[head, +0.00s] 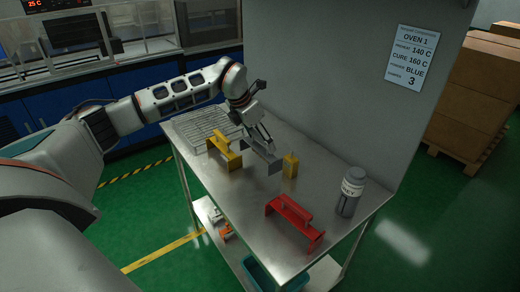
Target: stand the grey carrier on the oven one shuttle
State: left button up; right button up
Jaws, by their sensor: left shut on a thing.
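My left gripper (257,138) reaches over the steel table from the left and is shut on the grey carrier (268,160). The carrier hangs under the fingers, between a yellow carrier and a small yellow block; whether it touches the table top is hard to tell. A wire rack (198,128) lies at the table's back left, left of the gripper; no label shows whether it is the oven one shuttle. My right gripper is not in view.
The yellow carrier (226,152), yellow block (290,166), red carrier (293,221) and a grey bottle (349,193) stand on the steel table (247,205). A grey wall with an oven 1 sheet (412,57) rises behind. The table's front left is clear.

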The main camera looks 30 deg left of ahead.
aim_at(260, 149)
pick_arm(q)
jog(key=shift+f, duration=2.15)
jog(key=shift+f, duration=0.1)
jog(key=o, duration=1.3)
